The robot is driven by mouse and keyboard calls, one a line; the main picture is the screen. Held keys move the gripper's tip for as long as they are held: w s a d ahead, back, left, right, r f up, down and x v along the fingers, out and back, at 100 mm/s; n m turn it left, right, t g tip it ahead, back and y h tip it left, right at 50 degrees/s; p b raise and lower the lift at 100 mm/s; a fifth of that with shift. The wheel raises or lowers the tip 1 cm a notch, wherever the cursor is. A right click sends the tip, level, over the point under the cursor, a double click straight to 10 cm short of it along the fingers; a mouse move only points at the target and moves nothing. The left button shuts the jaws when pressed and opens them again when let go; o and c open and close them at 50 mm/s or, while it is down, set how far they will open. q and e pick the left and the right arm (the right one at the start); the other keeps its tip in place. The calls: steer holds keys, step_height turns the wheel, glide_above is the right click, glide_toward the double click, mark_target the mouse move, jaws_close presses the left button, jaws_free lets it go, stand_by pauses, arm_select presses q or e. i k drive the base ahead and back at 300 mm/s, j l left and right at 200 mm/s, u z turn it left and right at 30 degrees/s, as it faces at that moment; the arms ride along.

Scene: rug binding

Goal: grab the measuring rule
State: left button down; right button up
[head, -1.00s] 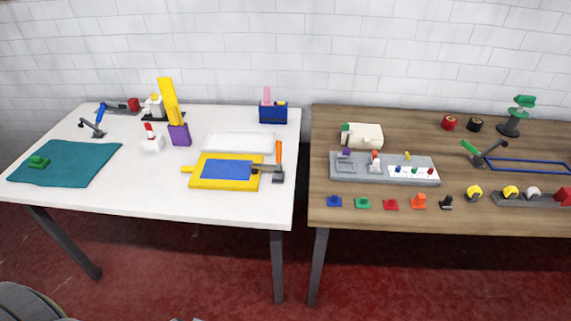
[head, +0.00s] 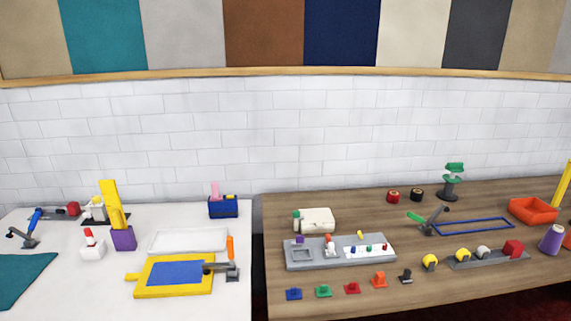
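A long yellow flat strip (head: 109,198) that looks like a measuring rule stands upright, slightly tilted, in a purple holder (head: 123,238) on the white table at left. Another yellow strip (head: 563,184) stands tilted at the far right edge of the head view, partly cut off. I cannot tell for sure which one is the measuring rule. Neither of my grippers is in view.
The white table (head: 80,298) also holds a yellow frame (head: 145,292), a white tray (head: 188,240) and a blue box (head: 223,208). The wooden table (head: 450,285) holds a grey tray (head: 300,265), an orange tray (head: 533,210) and a purple cup (head: 552,239). A gap separates the tables.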

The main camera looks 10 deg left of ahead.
mark_target(111, 196)
steer(key=u, duration=1.4)
steer(key=i+z, duration=0.1)
